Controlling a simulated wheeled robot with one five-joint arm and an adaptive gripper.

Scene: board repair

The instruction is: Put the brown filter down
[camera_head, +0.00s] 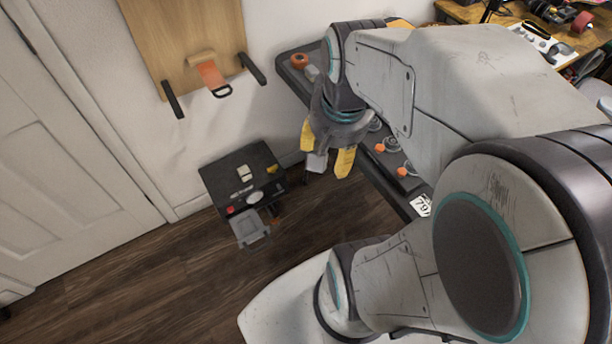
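My gripper (328,160) hangs over the left edge of the dark bench, with its two yellow fingers pointing down and apart. A small grey block (317,162) shows between the fingertips. I cannot tell whether the fingers grip it or it lies behind them. I cannot make out a thing that is clearly a brown filter in this view; part of the space at the gripper is hidden by my arm.
A black box-like unit (240,178) with buttons and a grey flap stands on the floor, left of the gripper. The dark bench (290,70) holds an orange ring (299,61) and several small orange-tipped parts. A wooden board (185,30) is on the wall. Floor at lower left is clear.

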